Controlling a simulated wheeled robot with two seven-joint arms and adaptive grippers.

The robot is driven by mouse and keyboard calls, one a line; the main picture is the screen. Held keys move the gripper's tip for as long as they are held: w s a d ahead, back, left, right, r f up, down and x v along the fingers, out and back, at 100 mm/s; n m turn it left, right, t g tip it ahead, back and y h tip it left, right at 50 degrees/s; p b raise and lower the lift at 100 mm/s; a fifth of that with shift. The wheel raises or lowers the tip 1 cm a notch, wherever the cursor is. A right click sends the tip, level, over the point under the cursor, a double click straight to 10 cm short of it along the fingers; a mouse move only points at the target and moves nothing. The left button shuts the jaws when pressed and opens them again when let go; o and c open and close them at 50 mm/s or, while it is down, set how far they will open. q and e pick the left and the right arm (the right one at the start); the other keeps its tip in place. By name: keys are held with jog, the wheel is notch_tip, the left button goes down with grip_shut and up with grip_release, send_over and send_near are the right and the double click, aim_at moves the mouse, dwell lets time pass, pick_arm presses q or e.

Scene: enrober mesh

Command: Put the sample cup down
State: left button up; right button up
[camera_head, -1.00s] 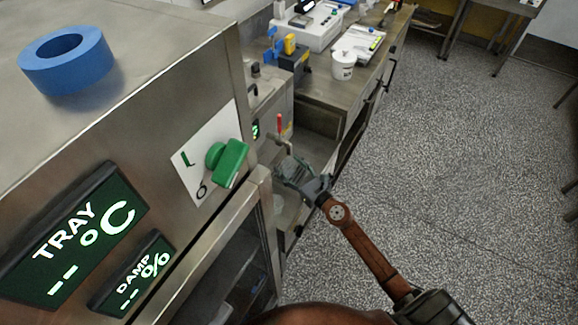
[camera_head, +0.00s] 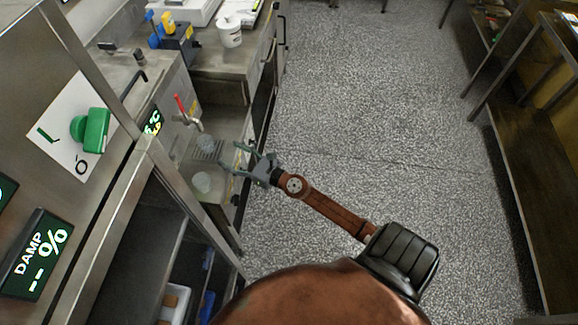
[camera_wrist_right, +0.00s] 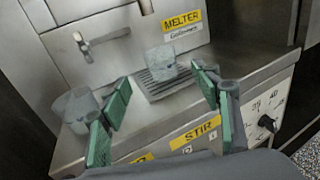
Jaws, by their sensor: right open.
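Two clear cups stand at the melter, and I cannot tell by looks which is the sample cup. One cup (camera_head: 207,144) stands upright on the slotted drip grate near the tap; it also shows in the right wrist view (camera_wrist_right: 162,64), between and beyond my fingers. The other cup (camera_head: 201,183) stands nearer on the steel ledge, and at the left of the wrist view (camera_wrist_right: 74,104). My right gripper (camera_head: 238,159) is open and empty, to the right of the grate cup and apart from it. Its green-padded fingers (camera_wrist_right: 164,86) are spread. My left gripper is out of view.
The tap (camera_head: 190,117) with a red handle is beside the grate. A steel cabinet with a green knob (camera_head: 91,130) stands at the left. A white tub (camera_head: 230,34) stands on the back counter. The speckled floor (camera_head: 350,110) to the right is clear.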

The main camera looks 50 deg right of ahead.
jog(key=s+d+f+m+g+h, duration=0.1)
jog(key=s+d+f+m+g, duration=0.15)
jog(key=s+f+m, duration=0.9)
jog(key=s+d+f+m+g+h, duration=0.1)
jog(key=s+f+m+g+h, duration=0.4)
jog(key=f, duration=1.2)
jog(key=s+d+f+m+g+y, duration=0.15)
jog(key=s+f+m, duration=0.45)
jog(key=f+m, duration=0.7)
jog(key=s+f+m+g, duration=0.2)
jog(key=s+f, duration=0.5)
jog(key=s, duration=0.3)
jog(key=s+f+m+g, duration=0.1)
jog(key=s+f+g, duration=0.1)
jog(key=s+f, duration=0.7)
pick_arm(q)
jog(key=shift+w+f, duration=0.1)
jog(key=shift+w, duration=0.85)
pick_arm(e)
jog(key=s+a+f+m+g, duration=0.1)
jog(key=s+f+m+g, duration=0.1)
jog(key=s, duration=1)
jog(key=s+a+f+m+g, duration=0.2)
jog(key=s+f, duration=0.1)
jog(key=s, duration=0.9)
jog(key=shift+s+y, duration=0.15)
jog(key=shift+y, duration=0.3)
